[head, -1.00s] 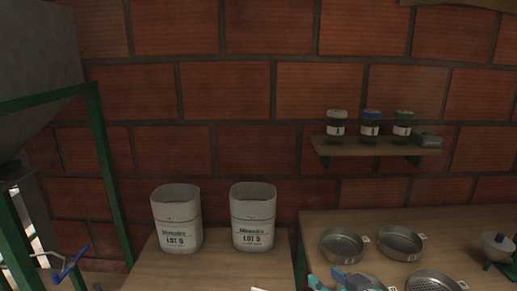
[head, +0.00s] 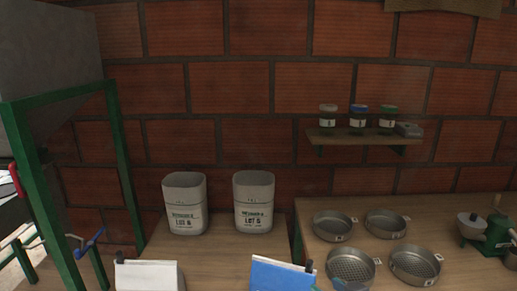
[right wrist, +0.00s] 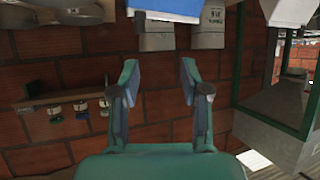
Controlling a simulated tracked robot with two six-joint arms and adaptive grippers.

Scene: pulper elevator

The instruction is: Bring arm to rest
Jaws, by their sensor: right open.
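My right gripper (right wrist: 160,85) is open and empty in the right wrist view, its two teal fingers spread apart with the brick wall behind them. In the head view only a small teal piece of my right gripper (head: 350,284) shows at the bottom edge. It is in front of the right table, near the sieves, and I cannot tell its height. My left gripper is in neither view.
Two grey lot containers (head: 186,203) (head: 254,201) stand on the left table. A white item (head: 148,276) and a blue one (head: 281,274) are in front. Several round sieves (head: 333,226) lie on the right table (head: 310,252). A shelf (head: 365,140) holds jars. A green frame (head: 123,160) stands left.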

